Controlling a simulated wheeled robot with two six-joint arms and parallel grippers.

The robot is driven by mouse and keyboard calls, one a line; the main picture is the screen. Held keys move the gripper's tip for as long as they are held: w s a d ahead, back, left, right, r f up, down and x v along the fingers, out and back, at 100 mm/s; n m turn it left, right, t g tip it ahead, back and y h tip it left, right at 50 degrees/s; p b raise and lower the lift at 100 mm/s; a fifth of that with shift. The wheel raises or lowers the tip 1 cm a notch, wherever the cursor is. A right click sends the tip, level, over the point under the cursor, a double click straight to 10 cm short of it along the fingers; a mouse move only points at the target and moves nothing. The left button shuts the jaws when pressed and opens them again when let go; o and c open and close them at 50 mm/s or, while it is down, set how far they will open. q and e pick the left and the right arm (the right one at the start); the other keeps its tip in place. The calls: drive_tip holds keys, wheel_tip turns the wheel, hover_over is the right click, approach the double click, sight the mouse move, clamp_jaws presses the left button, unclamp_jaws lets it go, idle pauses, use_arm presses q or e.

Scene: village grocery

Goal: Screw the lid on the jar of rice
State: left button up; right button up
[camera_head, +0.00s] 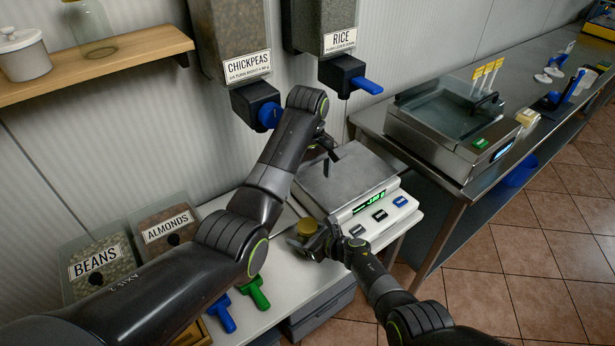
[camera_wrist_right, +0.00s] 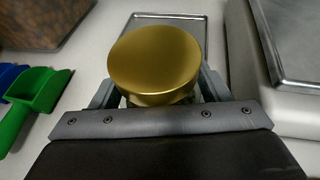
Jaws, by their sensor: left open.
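A gold lid (camera_head: 306,227) sits on top of the jar, left of the scale's front; it fills the middle of the right wrist view (camera_wrist_right: 154,60). Only a sliver of the glass jar (camera_wrist_right: 160,100) shows below the lid, and its contents are hidden. I cannot tell how tightly the lid is on. My right gripper (camera_head: 314,240) has its fingers on both sides of the jar, shut on it below the lid. My left gripper (camera_head: 329,158) is open and empty, above the scale's plate and apart from the lid.
The scale (camera_head: 352,178) stands right of the jar. Rice (camera_head: 341,40) and chickpeas (camera_head: 246,66) dispensers hang above. Beans (camera_head: 101,262) and almonds (camera_head: 170,228) bins and green (camera_head: 255,292) and blue (camera_head: 220,312) scoops lie left. A metal tray (camera_wrist_right: 199,30) is behind the jar.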

drive_tip(key=o, duration=0.3)
drive_tip(key=shift+s+d+r+p, duration=0.15)
drive_tip(key=shift+d+r+p, duration=0.05)
drive_tip(key=shift+p, duration=0.1)
drive_tip(key=p+v, duration=0.4)
drive_tip(key=v, duration=0.3)
drive_tip(key=shift+s+d+r, duration=0.1)
drive_tip(key=shift+s+d, duration=0.15)
drive_tip(key=shift+p+v, duration=0.65)
drive_tip(key=shift+v, duration=3.9)
drive_tip(key=shift+d, duration=0.1)
